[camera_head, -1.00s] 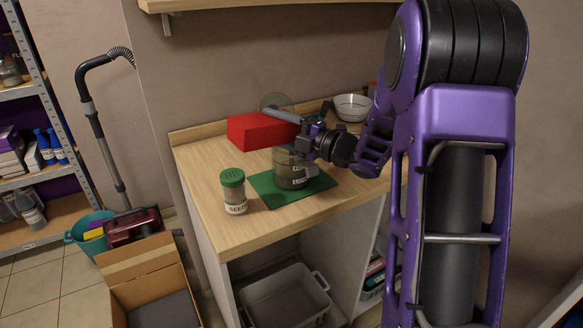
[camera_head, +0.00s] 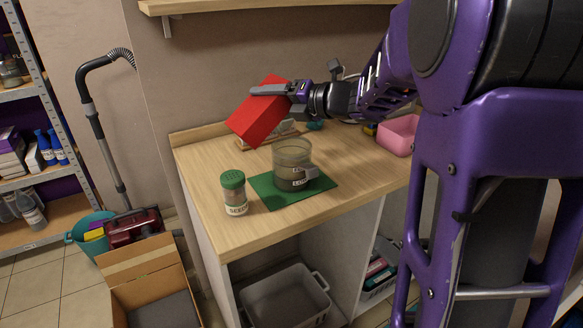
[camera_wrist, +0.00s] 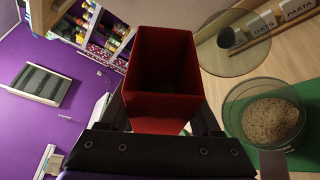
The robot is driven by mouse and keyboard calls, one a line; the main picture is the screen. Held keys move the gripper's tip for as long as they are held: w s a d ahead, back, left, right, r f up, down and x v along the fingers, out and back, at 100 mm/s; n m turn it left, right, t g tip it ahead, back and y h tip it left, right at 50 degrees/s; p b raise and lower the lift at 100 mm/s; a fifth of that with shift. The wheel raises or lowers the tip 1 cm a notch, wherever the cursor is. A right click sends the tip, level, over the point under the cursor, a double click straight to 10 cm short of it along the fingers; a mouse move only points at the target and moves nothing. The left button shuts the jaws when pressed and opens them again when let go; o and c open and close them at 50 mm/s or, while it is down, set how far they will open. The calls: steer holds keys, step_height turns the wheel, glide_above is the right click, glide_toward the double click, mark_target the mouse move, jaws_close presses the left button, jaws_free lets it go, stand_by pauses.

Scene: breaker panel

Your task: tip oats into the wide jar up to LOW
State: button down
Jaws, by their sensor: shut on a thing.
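My gripper (camera_head: 272,91) is shut on a red open-topped box (camera_head: 256,114), holding it tilted above the counter, behind and left of the wide jar. In the wrist view the box's open mouth (camera_wrist: 165,62) looks dark inside; I cannot make out its contents. The wide clear jar (camera_head: 292,155) stands upright and open on a green mat (camera_head: 262,188), with small labels, one reading LOW, on its front. In the wrist view tan flakes (camera_wrist: 270,122) lie inside the jar. Their level against the LOW mark is too small to tell. No stream of oats shows.
A green-lidded seeds shaker (camera_head: 234,193) stands left of the mat. A pink tub (camera_head: 399,134) is at the counter's right. A round clear lid (camera_wrist: 236,42) and labels reading OATS and PASTA (camera_wrist: 297,10) show in the wrist view. A wall shelf (camera_head: 250,8) hangs above.

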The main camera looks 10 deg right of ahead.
mark_target(269, 78)
steer(key=shift+r+p, duration=1)
steer(key=shift+r, duration=0.6)
steer(key=shift+f, duration=0.1)
steer(key=shift+n+b, duration=0.4)
steer(key=shift+r+n+h+b, duration=0.3)
steer(key=shift+n+h+b, duration=0.15)
steer(key=shift+n, duration=0.25)
steer(key=shift+r+n+h+b, duration=0.35)
steer(key=shift+r+n+h, duration=0.2)
steer(key=shift+n+h, duration=0.55)
steer(key=shift+r+n, duration=0.15)
steer(key=shift+n, duration=0.15)
steer(key=shift+t, duration=0.3)
